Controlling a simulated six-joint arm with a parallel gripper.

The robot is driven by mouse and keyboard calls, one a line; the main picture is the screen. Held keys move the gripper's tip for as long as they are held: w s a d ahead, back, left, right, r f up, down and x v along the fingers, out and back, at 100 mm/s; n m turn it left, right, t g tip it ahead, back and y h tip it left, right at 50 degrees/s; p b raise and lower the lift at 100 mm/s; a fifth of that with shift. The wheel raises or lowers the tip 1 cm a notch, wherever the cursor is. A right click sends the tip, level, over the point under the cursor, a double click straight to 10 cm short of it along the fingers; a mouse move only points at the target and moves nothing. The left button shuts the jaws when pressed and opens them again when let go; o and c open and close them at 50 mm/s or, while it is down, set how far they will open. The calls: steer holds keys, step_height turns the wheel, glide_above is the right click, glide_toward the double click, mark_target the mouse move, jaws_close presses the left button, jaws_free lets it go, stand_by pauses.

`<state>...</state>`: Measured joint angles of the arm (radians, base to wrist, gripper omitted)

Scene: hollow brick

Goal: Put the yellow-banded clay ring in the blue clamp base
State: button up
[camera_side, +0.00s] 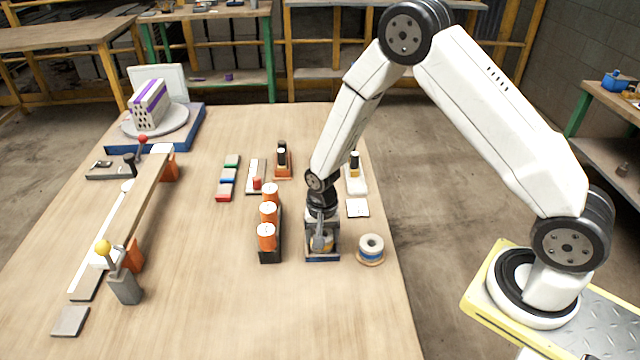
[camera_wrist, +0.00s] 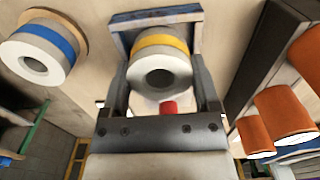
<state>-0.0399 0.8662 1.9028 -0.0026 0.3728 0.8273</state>
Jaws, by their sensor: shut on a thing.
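The yellow-banded clay ring (camera_wrist: 160,58) is grey with a hole through it and sits between the fingers of my gripper (camera_wrist: 160,85) in the wrist view. My gripper is shut on it. In the side view my gripper (camera_side: 321,240) points down and largely hides the ring. The blue clamp base (camera_side: 322,257) stands on the table right at my fingertips. In the wrist view the base (camera_wrist: 154,15) shows just beyond the ring. The ring is at or within the base; I cannot tell whether it rests on it.
A blue-banded ring (camera_side: 371,245) on a wooden disc stands close on the right. A black rack (camera_side: 270,254) of orange cylinders (camera_side: 266,232) stands close on the left. A white card (camera_side: 357,208) lies behind. The front table is clear.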

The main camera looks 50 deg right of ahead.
steer(key=shift+f, duration=0.35)
steer(key=shift+f, duration=0.2)
steer(key=o, duration=1.3)
steer(key=shift+r, duration=0.25)
steer(key=shift+r, duration=5.95)
